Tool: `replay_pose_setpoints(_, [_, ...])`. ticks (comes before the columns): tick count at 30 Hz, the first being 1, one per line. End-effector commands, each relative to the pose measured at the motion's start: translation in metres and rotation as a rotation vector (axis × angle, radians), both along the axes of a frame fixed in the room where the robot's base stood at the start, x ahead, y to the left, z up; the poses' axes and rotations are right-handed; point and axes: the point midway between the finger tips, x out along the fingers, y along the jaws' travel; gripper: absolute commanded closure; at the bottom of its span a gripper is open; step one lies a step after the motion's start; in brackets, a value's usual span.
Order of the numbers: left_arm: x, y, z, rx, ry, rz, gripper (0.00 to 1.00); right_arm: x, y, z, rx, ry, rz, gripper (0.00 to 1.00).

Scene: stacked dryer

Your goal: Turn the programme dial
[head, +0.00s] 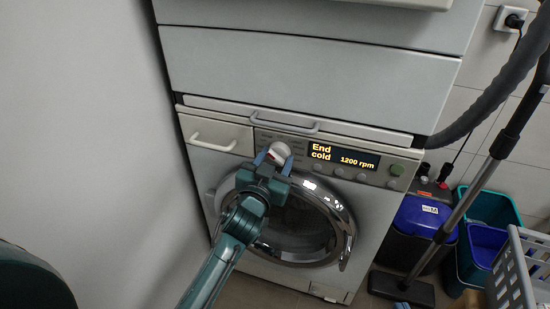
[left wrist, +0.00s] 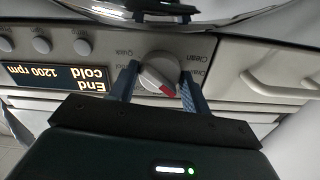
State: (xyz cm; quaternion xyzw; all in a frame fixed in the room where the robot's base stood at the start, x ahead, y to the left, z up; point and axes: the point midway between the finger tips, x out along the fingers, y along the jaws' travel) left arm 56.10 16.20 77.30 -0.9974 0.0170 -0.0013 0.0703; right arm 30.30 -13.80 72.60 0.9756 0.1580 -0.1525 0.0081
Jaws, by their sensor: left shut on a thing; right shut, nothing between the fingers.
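The programme dial (head: 280,149) is a round white knob on the washing machine's front panel, right of the detergent drawer. My left gripper (head: 273,161) is at the dial with one blue finger on either side. In the left wrist view, which is upside down, my left gripper (left wrist: 159,75) is shut on the dial (left wrist: 157,68). A red mark on the dial points to the lower right there, and printed labels surround it. The display (head: 343,156) reads "End cold 1200 rpm". Only the blue tips of my right gripper (head: 402,305) show at the bottom edge, apart from the machine.
The round door (head: 350,215) is below the panel. A drawer handle (head: 213,144) is left of the dial, and a bar handle (head: 285,122) is above it. A wall (head: 90,110) stands close on the left. Bins (head: 420,215), a vacuum tube and a grey basket (head: 510,270) stand right.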

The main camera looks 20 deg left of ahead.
Motion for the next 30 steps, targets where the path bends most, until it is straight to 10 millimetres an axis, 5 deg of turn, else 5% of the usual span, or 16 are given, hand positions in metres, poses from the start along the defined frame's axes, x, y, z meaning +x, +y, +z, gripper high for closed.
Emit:
replay_pose_setpoints(19, [0.001, 0.001, 0.003, 0.586, -0.022, -0.001, 0.75, -0.005, -0.012, 0.037, 0.068, -0.025, -0.056, 1.00])
replay_pose_setpoints(30, [0.001, 0.001, 0.003, 0.822, -0.032, 0.000, 0.75, -0.009, -0.011, 0.027, 0.071, 0.019, -0.059, 1.00])
